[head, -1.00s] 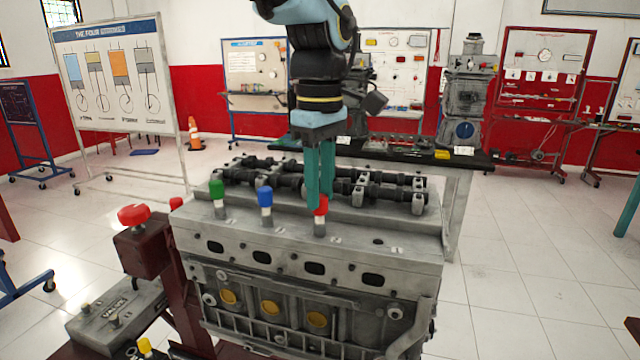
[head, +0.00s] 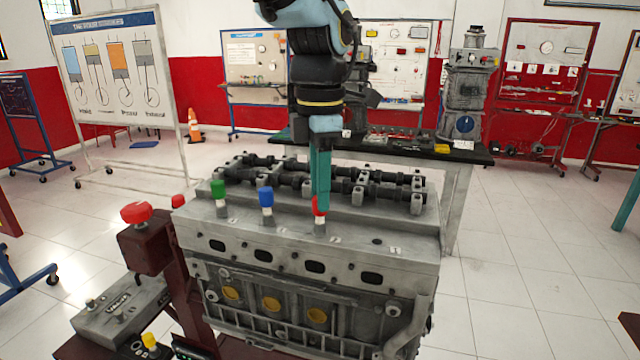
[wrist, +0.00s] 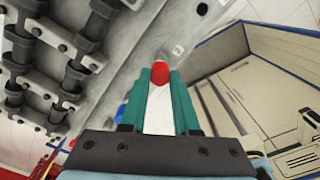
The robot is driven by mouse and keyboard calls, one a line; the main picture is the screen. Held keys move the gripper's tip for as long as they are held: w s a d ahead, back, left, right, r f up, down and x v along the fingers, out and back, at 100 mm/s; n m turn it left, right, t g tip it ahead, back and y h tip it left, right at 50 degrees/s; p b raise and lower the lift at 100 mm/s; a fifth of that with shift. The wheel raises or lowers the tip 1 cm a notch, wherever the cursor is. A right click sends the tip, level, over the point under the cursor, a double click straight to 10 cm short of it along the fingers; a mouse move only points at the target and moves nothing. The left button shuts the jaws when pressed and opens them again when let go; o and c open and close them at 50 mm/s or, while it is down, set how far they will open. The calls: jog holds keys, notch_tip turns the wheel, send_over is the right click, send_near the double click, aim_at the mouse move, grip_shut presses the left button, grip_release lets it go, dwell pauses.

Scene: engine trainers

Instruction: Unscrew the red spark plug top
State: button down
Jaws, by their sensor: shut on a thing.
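The red spark plug top (head: 319,206) stands on the engine block (head: 190,232), at the right end of a row of coloured tops. My gripper (head: 320,203) points straight down with its green fingers shut on the red top. In the wrist view the red top (wrist: 158,72) shows between the two fingertips (wrist: 159,80). The lower part of the plug shows below the fingers, upright at the block. The fingers hide part of the top in the head view.
A blue top (head: 266,197) and a green top (head: 218,188) stand to the left on the same block. Dark camshafts (head: 385,190) lie just behind. A red knob (head: 136,212) on a stand is at the left. The floor to the right is clear.

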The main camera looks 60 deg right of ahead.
jog(key=shift+n+p, duration=0.35)
jog(key=shift+n, duration=1.15)
jog(key=c, duration=0.6)
grip_release()
jog(key=shift+r, duration=0.1)
notch_tip(320, 180, up, 11)
jog(key=shift+f+b, duration=0.2)
jog(key=shift+b, duration=1.05)
